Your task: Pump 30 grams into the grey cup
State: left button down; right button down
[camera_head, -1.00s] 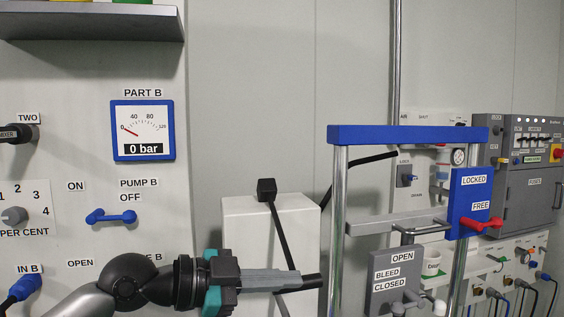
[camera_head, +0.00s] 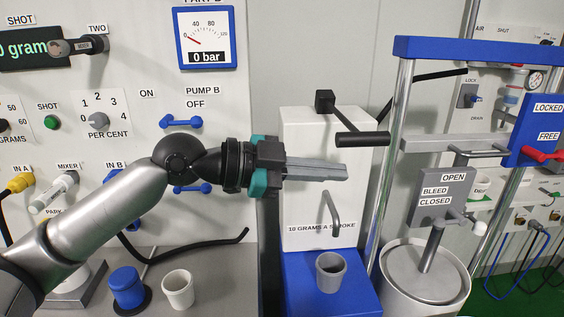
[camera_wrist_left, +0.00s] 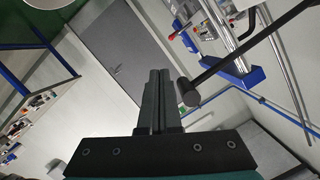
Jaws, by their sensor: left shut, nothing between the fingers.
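The grey cup (camera_head: 331,273) stands upright on a blue stand (camera_head: 305,296), below the spout (camera_head: 332,214) of a white pump box (camera_head: 308,180) labelled "10 GRAMS A STROKE". I cannot make out what is in the cup. The pump lever comes from a black pivot block (camera_head: 324,101) and ends in a black bar handle (camera_head: 362,139). My left gripper (camera_head: 343,172) is shut and empty in front of the box, a little below the handle and apart from it. In the left wrist view its fingers (camera_wrist_left: 159,78) are together, with the handle (camera_wrist_left: 188,93) to their right. My right gripper is not in view.
A blue-topped metal frame (camera_head: 480,50) and a round drum (camera_head: 425,280) stand right of the pump. A white cup (camera_head: 178,290) and a blue container (camera_head: 127,287) stand on the left ledge. The left panel holds switches, a gauge (camera_head: 207,38) and a partly hidden gram display (camera_head: 30,48).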

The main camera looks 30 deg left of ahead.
pick_arm(q)
jog(key=b+v, duration=0.2)
jog(key=v, duration=0.5)
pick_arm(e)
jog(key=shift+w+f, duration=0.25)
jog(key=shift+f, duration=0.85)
pick_arm(q)
jog(key=shift+a, duration=0.1)
jog(key=shift+r, duration=0.1)
